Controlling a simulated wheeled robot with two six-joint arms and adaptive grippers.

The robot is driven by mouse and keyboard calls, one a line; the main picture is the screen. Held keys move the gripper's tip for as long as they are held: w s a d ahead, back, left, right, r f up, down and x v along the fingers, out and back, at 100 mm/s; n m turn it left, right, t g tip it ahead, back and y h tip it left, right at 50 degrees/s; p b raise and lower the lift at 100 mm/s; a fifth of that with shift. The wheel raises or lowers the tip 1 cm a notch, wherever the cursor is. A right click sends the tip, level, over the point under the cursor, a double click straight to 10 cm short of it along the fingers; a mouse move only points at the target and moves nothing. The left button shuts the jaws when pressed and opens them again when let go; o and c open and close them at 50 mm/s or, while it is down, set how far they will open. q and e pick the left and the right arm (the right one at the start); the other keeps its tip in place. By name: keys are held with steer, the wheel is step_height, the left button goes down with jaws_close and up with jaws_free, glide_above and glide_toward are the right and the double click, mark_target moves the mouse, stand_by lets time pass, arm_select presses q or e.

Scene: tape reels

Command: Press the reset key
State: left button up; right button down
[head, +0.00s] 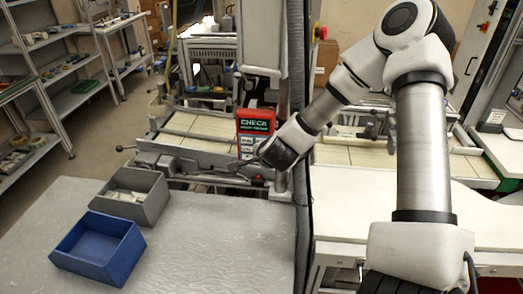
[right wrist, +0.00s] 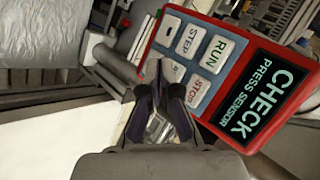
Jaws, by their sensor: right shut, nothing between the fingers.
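A red control panel (head: 256,121) stands behind the table in the head view, its dark display reading CHECK PRESS SENSOR. In the right wrist view the panel (right wrist: 255,92) is tilted and shows pale keys, including RUN (right wrist: 216,55), STEP (right wrist: 190,40) and STOP (right wrist: 197,91). A key beside STOP (right wrist: 173,70) is partly covered by a fingertip; only a letter like R shows, so I cannot read it as reset. My right gripper (right wrist: 161,86) is shut and empty, its tips over the panel's lower keys. I cannot tell whether they touch. My left gripper is out of view.
A blue bin (head: 98,250) and a grey bin (head: 150,207) with pale items stand on the grey table (head: 225,245). A tiled conveyor (head: 195,127) runs behind. A dark vertical post (head: 297,90) rises close to my right forearm. Shelves (head: 75,85) stand at the left.

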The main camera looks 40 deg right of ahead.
steer(key=shift+w+d, duration=0.25)
stand_by(0.8)
steer(key=shift+a, duration=0.1)
steer(key=shift+s+a, duration=0.5)
steer(key=s+a+b, duration=0.1)
steer(key=a, duration=0.1)
steer(key=s+a+b, duration=0.1)
steer(key=s+a, duration=0.1)
stand_by(0.4)
stand_by(0.6)
